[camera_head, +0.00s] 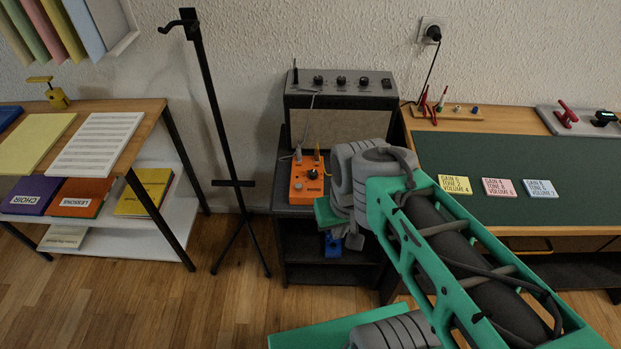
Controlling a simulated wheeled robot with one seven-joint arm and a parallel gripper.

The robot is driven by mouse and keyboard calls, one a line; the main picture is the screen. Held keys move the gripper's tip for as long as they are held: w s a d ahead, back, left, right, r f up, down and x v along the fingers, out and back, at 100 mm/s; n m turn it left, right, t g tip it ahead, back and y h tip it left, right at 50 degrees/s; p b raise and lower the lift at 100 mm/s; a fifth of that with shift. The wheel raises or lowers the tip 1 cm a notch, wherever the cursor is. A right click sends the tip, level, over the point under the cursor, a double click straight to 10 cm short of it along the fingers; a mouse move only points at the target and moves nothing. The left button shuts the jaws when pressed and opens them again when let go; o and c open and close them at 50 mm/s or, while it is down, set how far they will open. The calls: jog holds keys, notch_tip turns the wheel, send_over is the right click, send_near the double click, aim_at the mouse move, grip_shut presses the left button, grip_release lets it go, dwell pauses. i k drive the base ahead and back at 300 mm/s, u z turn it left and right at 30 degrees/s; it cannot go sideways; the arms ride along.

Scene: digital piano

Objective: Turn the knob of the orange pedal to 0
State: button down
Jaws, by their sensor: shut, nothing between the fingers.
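The orange pedal (307,181) lies on top of the small black stand, in front of the amplifier. My gripper (327,212) is at the end of the grey and teal arm, just right of and below the pedal in the picture. It is shut and empty, and appears apart from the knob. The fingertips are small and partly hidden by my wrist.
A grey amplifier (341,105) stands behind the pedal. A blue pedal (333,246) is on the shelf below. A black upright stand (215,110) is at left. The green-topped desk (480,160) at right holds yellow, pink and blue cards. Open floor lies at front left.

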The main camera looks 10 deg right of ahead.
aim_at(312, 173)
jog(key=u, duration=0.55)
jog(key=k, duration=0.65)
jog(key=u, duration=0.75)
jog(key=i, duration=1.65)
jog(key=z, duration=0.8)
